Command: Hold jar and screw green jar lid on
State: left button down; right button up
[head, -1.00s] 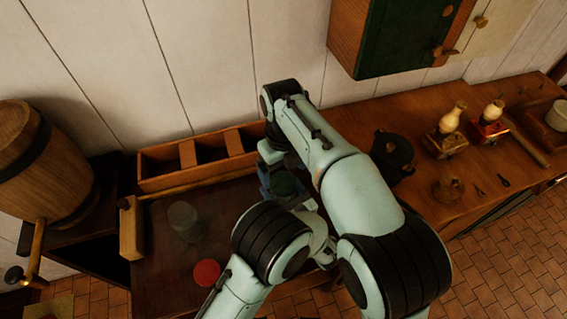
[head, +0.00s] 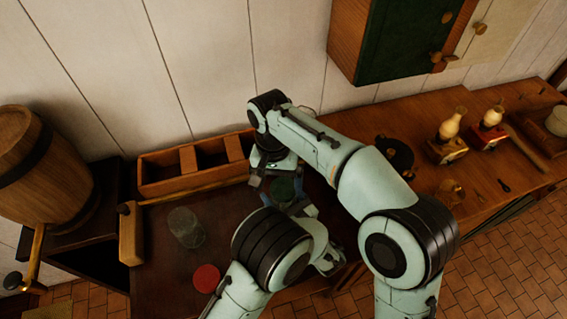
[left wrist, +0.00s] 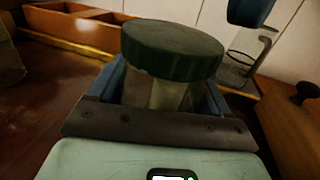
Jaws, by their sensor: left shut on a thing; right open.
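The green jar lid (left wrist: 172,48) sits on top of the jar (left wrist: 155,92), looking level in the left wrist view; whether its thread is tight I cannot tell. The lid also shows in the head view (head: 284,188), between my arms. My left gripper (left wrist: 165,95) is shut on the jar below the lid, a blue finger on each side, and holds it upright. My right gripper (head: 266,180) is open near the lid in the head view. One blue finger of it shows at the upper right of the left wrist view, apart from the lid. My arms hide the jar's lower part.
A wooden divided box (head: 165,176) lines the wall. A barrel (head: 40,170) stands left.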

aim_at(283, 188)
jog(key=n, duration=0.7)
jog(key=shift+r+n, duration=0.25)
jog(key=shift+n, duration=0.15)
jog(key=n, duration=0.4)
jog(key=shift+w+r+n, duration=0.15)
jog(key=shift+r+n, duration=0.1)
jog(key=shift+n, duration=0.05)
jog(key=n, duration=0.4)
jog(key=shift+d+r+n, duration=0.15)
jog(key=shift+r+n, duration=0.25)
jog(key=n, duration=0.2)
jog(key=r+n, duration=0.1)
jog(key=n, duration=0.4)
jog(key=shift+w+d+r+t, duration=0.2)
jog(key=shift+w+t, duration=0.05)
jog(key=shift+t, duration=0.05)
jog(key=n, duration=0.2)
jog(key=r+n, duration=0.1)
jog(key=n, duration=0.1)
jog(key=shift+w+d, duration=0.1)
jog(key=shift+d, duration=0.1)
jog(key=n, duration=0.2)
jog(key=r+n, duration=0.1)
jog(key=n, duration=0.1)
jog(key=shift+w+d+t+y, duration=0.15)
jog(key=shift+t+y, duration=0.15)
jog(key=shift+f, duration=4.05)
